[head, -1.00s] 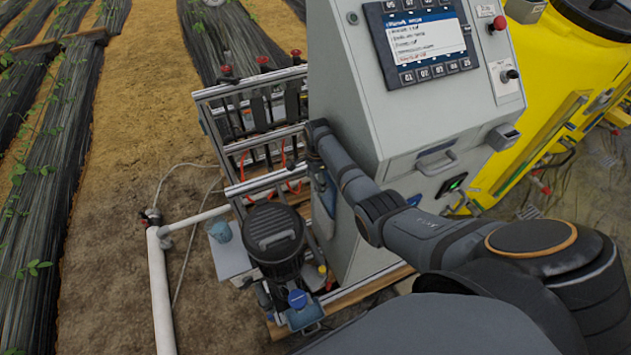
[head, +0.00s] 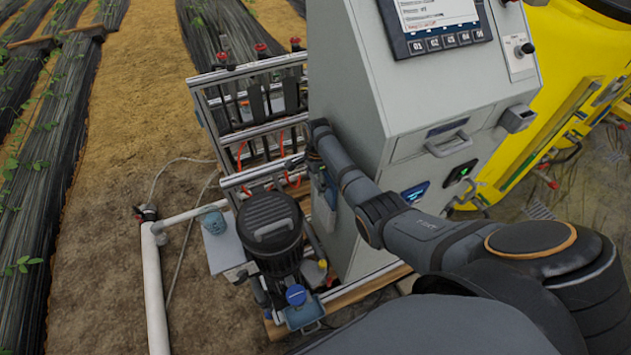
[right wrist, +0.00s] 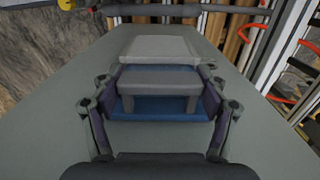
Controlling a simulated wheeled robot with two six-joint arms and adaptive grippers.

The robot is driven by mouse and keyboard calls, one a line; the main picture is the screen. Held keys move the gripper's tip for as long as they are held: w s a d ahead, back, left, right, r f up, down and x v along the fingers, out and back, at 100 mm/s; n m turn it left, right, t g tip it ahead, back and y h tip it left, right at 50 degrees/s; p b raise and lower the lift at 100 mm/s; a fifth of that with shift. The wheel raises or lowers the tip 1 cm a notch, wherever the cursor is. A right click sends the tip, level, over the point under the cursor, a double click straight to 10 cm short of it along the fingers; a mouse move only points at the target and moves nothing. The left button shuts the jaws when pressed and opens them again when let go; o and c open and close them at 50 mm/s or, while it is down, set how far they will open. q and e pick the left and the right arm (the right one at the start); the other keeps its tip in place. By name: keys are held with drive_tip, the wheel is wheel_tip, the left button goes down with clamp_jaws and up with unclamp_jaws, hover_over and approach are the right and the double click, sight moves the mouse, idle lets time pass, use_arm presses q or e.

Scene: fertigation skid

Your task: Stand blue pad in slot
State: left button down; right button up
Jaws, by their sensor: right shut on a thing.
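My right gripper (right wrist: 160,108) is shut on the blue pad (right wrist: 160,106), with one finger at each side of it. A grey bracket-shaped piece (right wrist: 160,80) lies across the pad and hides part of it. A flat pale grey block (right wrist: 160,47) sits just beyond, on the grey panel; I cannot tell whether it is the slot or whether the pad touches it. In the head view, my right gripper (head: 318,165) is beside the left side of the grey cabinet, mostly hidden by my arm. A blue part (head: 326,191) shows below it. My left gripper is out of view.
The grey control cabinet (head: 360,110) stands close to my right arm. A metal frame (head: 240,125) with hoses is left of it. A yellow tank (head: 570,60) stands at right.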

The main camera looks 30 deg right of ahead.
wheel_tip(320, 180, down, 2)
drive_tip(key=shift+f+b, duration=0.1)
drive_tip(key=shift+b, duration=0.8)
wheel_tip(320, 180, down, 8)
drive_tip(key=b, duration=0.5)
drive_tip(key=shift+r, duration=0.25)
drive_tip(key=o, duration=1.6)
wheel_tip(320, 180, up, 10)
drive_tip(key=shift+r, duration=0.1)
